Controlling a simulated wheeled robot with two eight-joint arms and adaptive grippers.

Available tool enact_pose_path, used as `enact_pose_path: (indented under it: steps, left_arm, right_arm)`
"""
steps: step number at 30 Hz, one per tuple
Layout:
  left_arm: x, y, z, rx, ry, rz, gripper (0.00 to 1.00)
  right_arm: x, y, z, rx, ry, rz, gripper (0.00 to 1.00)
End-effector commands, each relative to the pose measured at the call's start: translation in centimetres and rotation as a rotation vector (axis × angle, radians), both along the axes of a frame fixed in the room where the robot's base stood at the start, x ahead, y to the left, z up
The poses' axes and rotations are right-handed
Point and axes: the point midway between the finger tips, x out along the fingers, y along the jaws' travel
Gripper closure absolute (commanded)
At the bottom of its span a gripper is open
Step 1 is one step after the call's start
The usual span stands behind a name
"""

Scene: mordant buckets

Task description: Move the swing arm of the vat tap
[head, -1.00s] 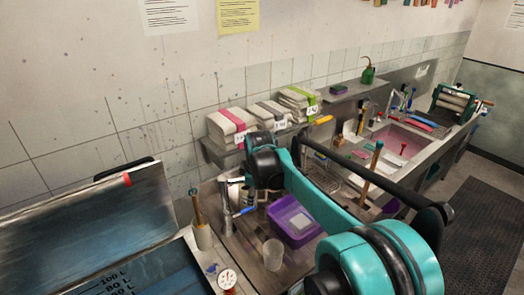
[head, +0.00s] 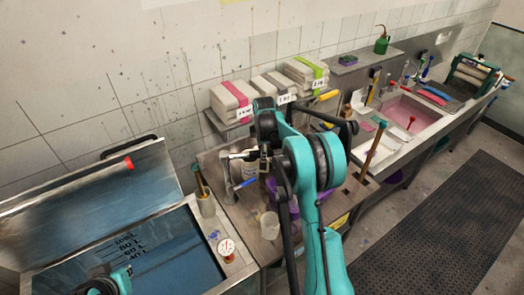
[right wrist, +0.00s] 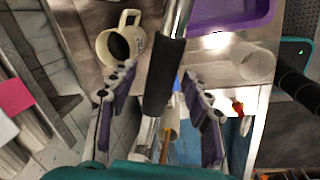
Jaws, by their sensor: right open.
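The vat tap (head: 229,180) stands beside the blue vat in the head view, with a chrome body and a blue lever (head: 245,184). In the right wrist view its swing arm is a chrome tube (right wrist: 177,18) with a black sleeve (right wrist: 163,75). My right gripper (right wrist: 158,72) is open, with its purple-padded fingers on either side of the sleeve. I cannot tell whether either finger touches it. In the head view my right gripper (head: 262,158) is at the tap, partly hidden by my wrist.
The open vat (head: 170,255) is at the left. A cream mug (right wrist: 120,42) and a purple tub (right wrist: 235,12) are close to the gripper. The shelf of bundles (head: 232,103) is behind.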

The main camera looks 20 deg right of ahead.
Motion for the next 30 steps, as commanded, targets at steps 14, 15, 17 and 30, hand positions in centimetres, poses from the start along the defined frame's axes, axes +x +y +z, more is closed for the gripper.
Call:
enact_pose_path:
  steps: [14, 15, 17, 30]
  left_arm:
    - [0.0, 0.0, 0.1, 0.000, 0.000, 0.000, 1.00]
    - [0.0, 0.0, 0.1, 0.000, 0.000, 0.000, 1.00]
    - [0.0, 0.0, 0.1, 0.000, 0.000, 0.000, 1.00]
    - [0.0, 0.0, -0.8, 0.000, 0.000, 0.000, 1.00]
  right_arm:
    - [0.1, 0.0, -0.7, 0.000, 0.000, 0.000, 0.82]
    - [0.1, 0.0, -0.7, 0.000, 0.000, 0.000, 0.93]
    - [0.1, 0.0, -0.6, 0.000, 0.000, 0.000, 1.00]
    - [-1.0, 0.4, -0.8, -0.001, 0.000, -0.072, 1.00]
